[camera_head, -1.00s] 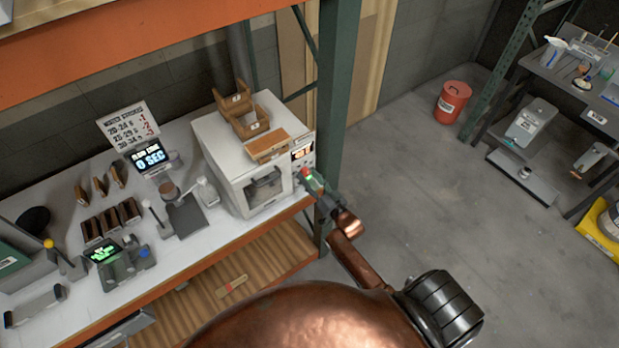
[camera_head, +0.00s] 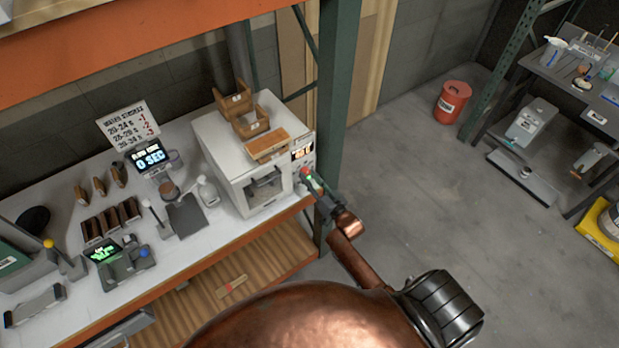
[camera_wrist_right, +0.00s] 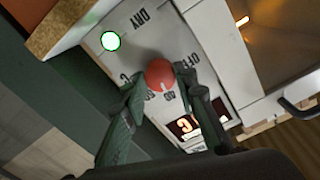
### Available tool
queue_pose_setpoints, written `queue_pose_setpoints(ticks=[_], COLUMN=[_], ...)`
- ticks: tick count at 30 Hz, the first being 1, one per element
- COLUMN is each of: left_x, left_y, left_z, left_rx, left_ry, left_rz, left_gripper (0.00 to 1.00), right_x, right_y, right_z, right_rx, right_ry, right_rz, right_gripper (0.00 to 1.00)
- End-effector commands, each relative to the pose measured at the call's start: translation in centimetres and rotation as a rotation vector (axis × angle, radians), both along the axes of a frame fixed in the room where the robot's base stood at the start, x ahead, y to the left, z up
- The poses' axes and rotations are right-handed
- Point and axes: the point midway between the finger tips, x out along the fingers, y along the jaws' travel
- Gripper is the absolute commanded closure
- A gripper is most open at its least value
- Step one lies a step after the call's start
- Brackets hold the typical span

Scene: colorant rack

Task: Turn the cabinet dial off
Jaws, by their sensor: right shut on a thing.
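The white cabinet (camera_head: 222,160) stands at the right end of the bench, with a small lit display (camera_head: 302,152) on its front panel. Its dial is a round red knob (camera_wrist_right: 159,73) in the right wrist view, with a small pale mark on its lower edge. Printed labels surround it; "DRY" and "OFF" can be read. A lit green-white lamp (camera_wrist_right: 111,41) sits beside it on the panel. My right gripper (camera_wrist_right: 158,87) is shut on the dial, one finger at each side; in the head view it reaches the panel (camera_head: 313,184). My left gripper is not in view.
Brown wooden trays (camera_head: 267,146) sit on the cabinet. Left on the bench are a timer display (camera_head: 150,158), a scale and several small containers. The floor to the right is open, with a red bin (camera_head: 453,103).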

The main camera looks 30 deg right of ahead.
Motion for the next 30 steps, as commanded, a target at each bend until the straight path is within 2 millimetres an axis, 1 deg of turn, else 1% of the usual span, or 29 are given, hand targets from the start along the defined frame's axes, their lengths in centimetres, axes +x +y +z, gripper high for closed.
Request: queue_pose_setpoints(ticks=[8,20,30], left_x=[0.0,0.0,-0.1], left_y=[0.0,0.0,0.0], left_z=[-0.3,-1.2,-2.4], left_rx=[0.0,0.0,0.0], left_ry=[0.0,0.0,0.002], left_rz=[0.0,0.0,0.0], left_gripper=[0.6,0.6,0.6], right_x=[0.0,0.0,0.0], right_y=[-0.1,-0.1,-0.2], right_z=[-0.2,-0.3,-0.4], right_rx=[-0.196,-0.576,-0.899], right_ry=[-0.013,-0.043,-0.068], right_rz=[-0.001,-0.001,-0.002], right_gripper=[0.98,0.98,0.98])
